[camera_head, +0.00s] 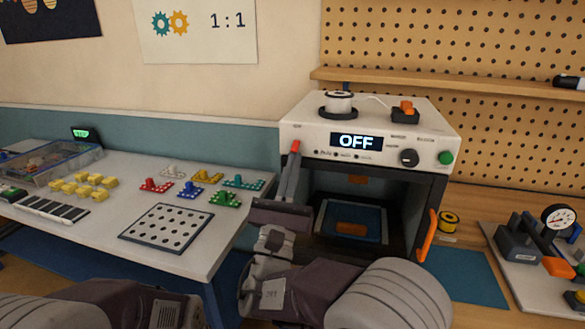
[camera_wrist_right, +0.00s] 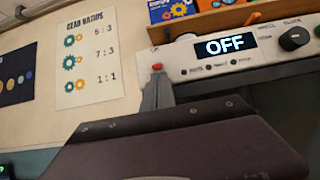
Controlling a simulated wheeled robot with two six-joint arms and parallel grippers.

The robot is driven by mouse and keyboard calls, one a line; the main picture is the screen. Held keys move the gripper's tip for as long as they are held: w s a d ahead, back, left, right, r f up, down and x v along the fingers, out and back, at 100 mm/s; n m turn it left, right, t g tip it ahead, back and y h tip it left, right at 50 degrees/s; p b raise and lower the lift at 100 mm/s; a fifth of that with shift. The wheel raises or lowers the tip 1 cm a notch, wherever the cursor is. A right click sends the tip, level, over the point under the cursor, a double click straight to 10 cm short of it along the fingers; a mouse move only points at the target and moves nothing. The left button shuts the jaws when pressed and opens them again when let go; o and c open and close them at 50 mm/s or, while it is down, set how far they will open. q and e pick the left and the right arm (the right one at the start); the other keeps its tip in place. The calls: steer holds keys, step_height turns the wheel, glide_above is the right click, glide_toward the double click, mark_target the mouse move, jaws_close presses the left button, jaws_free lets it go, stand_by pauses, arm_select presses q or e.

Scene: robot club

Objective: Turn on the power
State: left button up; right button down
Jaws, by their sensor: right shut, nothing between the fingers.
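A white machine (camera_head: 380,125) with an open dark chamber stands on the bench, and its display (camera_head: 356,142) reads OFF. The display also reads OFF in the right wrist view (camera_wrist_right: 225,45). A small red power button or switch (camera_head: 296,146) is at the left end of the front panel; it also shows in the right wrist view (camera_wrist_right: 157,67). My right gripper (camera_head: 294,156) is shut and empty, its grey fingertips right at the red part. I cannot tell whether they touch it. My left gripper is not in view.
A black knob (camera_head: 408,157) and a green button (camera_head: 446,158) are on the panel's right. An orange handle (camera_head: 428,236) sticks out at the chamber's right. A white table (camera_head: 110,225) at left holds coloured bricks and a perforated plate (camera_head: 166,228). A gauge device (camera_head: 558,217) stands far right.

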mark_target(293, 152)
steer(key=shift+s+r+g+p, duration=0.2)
steer(key=shift+g+p, duration=0.2)
steer(key=shift+p, duration=0.25)
steer(key=r+g+p, duration=0.1)
steer(key=g+p, duration=0.1)
steer(key=p, duration=0.2)
steer(key=s+r+g+y+p, duration=0.1)
steer(key=g+p, duration=0.1)
steer(key=p, duration=0.3)
steer(key=r+g+p, duration=0.1)
steer(key=g+p, duration=0.1)
steer(key=p, duration=0.3)
steer(key=shift+s+a+r+g+y, duration=0.25)
steer(key=shift+s+r+g+y, duration=0.05)
steer(key=shift+r+y, duration=0.1)
steer(key=shift+f, duration=0.55)
